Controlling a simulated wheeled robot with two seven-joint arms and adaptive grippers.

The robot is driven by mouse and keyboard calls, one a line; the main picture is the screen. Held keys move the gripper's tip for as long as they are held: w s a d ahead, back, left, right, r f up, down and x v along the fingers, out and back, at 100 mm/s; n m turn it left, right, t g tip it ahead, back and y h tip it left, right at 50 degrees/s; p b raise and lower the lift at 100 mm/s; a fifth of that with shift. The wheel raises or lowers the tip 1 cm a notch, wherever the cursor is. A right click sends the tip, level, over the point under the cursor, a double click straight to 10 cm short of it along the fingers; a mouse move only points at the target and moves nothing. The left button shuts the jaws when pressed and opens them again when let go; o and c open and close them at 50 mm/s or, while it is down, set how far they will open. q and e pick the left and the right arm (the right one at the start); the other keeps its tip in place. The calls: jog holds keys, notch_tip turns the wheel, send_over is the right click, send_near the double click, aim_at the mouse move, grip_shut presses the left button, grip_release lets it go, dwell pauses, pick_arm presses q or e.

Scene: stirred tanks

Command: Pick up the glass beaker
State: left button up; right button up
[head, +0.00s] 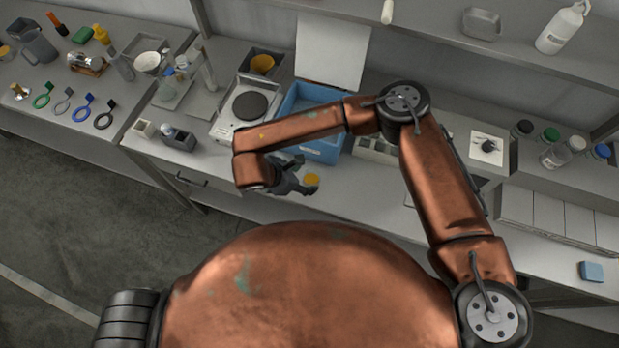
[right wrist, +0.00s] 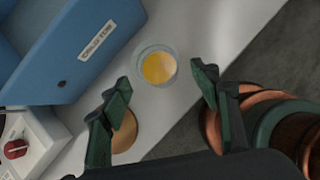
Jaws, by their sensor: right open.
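The glass beaker (right wrist: 157,65) is clear and holds a yellow-orange liquid. In the right wrist view it stands on the light bench top, just beyond the fingertips and roughly centred between them. In the head view its orange contents (head: 312,180) show beside my right gripper, near the bench's front edge. My right gripper (right wrist: 163,77) is open and empty, its two dark green fingers spread apart. It also shows in the head view (head: 303,176), partly hidden by its own arm. My left gripper is not in view.
A blue labelled box (right wrist: 85,50) stands close to the beaker's left in the wrist view. A tan round disc (right wrist: 125,134) lies partly behind the left finger. A hotplate (head: 249,106) stands left of the blue box in the head view. Bench top right of the beaker looks clear.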

aim_at(311, 179)
jog(key=x, duration=0.6)
jog(key=shift+w+p, duration=0.2)
jog(key=shift+p, duration=0.2)
jog(key=c, duration=1.3)
